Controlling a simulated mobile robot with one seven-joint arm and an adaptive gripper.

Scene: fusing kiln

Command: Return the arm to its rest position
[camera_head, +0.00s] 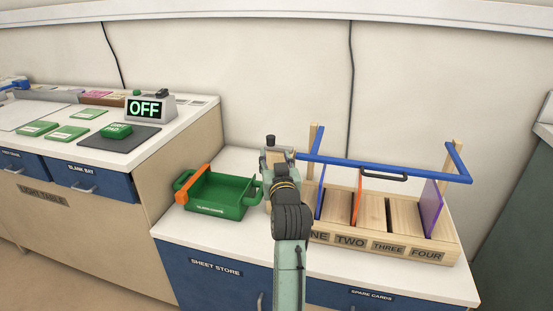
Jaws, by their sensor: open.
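My arm rises from the bottom middle of the head view over the white counter. My gripper (276,158) is at its far end, between the green tray (233,211) and the wooden rack (340,256). The gripper is open; its fingertips are hard to make out, and no held thing shows. The arm hides the rack's left end. The rack's slots are labelled ONE to FOUR. A blue sheet (320,193), an orange sheet (357,194) and a purple sheet (432,208) stand upright in it.
A blue bar (420,177) with a black handle spans above the rack. An orange bar (192,184) lies across the tray's left side. The light table (150,148) at left holds green cards and an OFF display (144,108). The counter's front strip is clear.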

